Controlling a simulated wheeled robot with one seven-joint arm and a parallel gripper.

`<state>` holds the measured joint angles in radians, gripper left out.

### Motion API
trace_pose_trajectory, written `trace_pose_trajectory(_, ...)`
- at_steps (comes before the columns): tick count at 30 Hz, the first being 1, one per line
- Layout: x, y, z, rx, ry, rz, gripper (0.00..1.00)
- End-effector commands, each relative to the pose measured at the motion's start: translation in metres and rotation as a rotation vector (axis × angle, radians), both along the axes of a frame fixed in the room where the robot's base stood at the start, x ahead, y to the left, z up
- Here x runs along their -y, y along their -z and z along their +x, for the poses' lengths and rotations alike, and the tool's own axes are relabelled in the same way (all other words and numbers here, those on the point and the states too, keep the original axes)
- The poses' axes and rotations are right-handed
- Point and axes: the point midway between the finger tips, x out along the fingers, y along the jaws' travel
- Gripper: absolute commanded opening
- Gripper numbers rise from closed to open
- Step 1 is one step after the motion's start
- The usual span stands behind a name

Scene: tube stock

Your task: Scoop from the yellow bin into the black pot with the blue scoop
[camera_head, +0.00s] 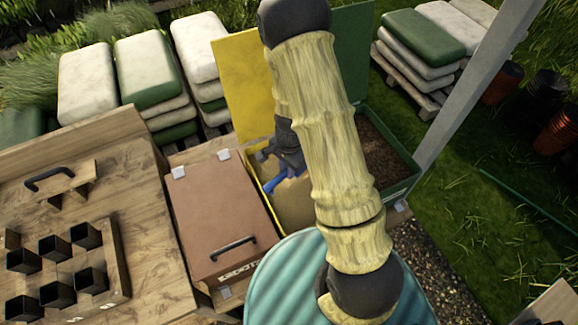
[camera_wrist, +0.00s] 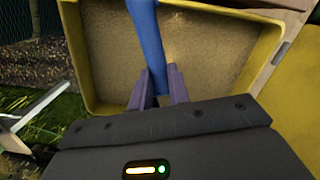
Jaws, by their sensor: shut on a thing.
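My gripper (camera_head: 277,160) is over the yellow bin, partly hidden behind my arm in the head view. In the wrist view its two fingers (camera_wrist: 160,71) are shut on the handle of the blue scoop (camera_wrist: 148,38). The scoop also shows in the head view (camera_head: 275,184), over the bin's tan grainy fill. Its far end runs out of the wrist view, so I cannot tell whether it touches the fill. The yellow bin (camera_wrist: 77,58) has its lid (camera_head: 240,85) raised. Several square black pots (camera_head: 53,248) stand in a wooden holder at the left.
A closed brown-lidded bin (camera_head: 215,215) with a black handle lies between the wooden bench (camera_head: 140,185) and the yellow bin. A green bin (camera_head: 400,192) with dark fill stands to the right. Stacked sacks (camera_head: 148,70) stand behind. A pale post (camera_head: 470,95) rises at the right.

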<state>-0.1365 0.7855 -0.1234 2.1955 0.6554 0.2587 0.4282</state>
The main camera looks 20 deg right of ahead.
Motion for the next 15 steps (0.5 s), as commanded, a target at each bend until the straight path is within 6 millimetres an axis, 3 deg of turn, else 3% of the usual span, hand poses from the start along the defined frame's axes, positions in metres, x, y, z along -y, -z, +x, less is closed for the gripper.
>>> trace_pose_trajectory(15, -0.012, -0.029, -0.007, 0.033, 0.0, -0.052, 0.0)
